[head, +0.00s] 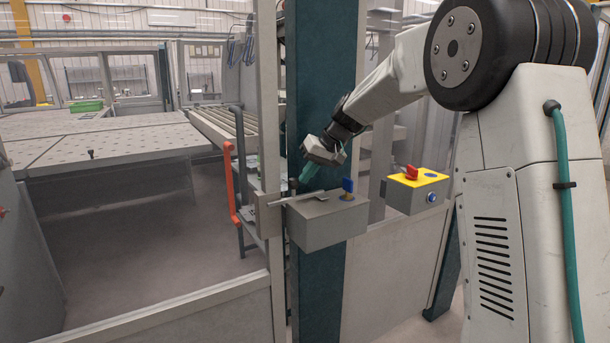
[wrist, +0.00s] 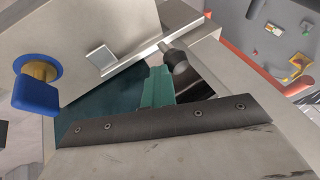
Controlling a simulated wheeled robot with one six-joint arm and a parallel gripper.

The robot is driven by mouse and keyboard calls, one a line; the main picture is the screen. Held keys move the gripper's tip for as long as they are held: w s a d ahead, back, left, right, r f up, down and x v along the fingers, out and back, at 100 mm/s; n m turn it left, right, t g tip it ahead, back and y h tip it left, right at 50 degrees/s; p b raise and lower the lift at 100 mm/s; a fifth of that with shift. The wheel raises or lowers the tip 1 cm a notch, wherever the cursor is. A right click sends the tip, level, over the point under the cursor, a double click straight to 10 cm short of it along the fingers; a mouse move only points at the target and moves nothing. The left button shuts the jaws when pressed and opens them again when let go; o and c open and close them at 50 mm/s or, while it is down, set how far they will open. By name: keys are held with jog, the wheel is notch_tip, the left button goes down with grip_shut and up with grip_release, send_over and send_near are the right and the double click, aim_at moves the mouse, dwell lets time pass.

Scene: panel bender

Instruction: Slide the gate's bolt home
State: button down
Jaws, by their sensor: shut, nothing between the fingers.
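The bolt (head: 300,199) is a thin bright bar on top of a grey box (head: 328,225), reaching left toward a plate at the gate's edge (head: 265,215). In the wrist view the bolt (wrist: 138,54) runs diagonally, with a dark round knob (wrist: 176,61) near it. My gripper (head: 307,173) hangs above the bolt's left part, tilted down. Its teal fingers (wrist: 156,88) are shut and empty, close beside the knob in the wrist view; I cannot tell whether they touch it. How far the bolt's end enters the gate's plate is unclear.
A blue key (head: 347,186) stands on the grey box, right of the bolt. A yellow-topped box with a red switch (head: 411,173) is further right. A teal post (head: 320,90) stands behind my gripper. An orange handle (head: 230,185) is on the left.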

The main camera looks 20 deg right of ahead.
jog(key=shift+d+r, duration=0.1)
jog(key=shift+d, duration=0.25)
jog(key=d, duration=0.3)
jog(key=shift+d+r, duration=0.25)
jog(key=v, duration=1)
jog(key=shift+a, duration=0.1)
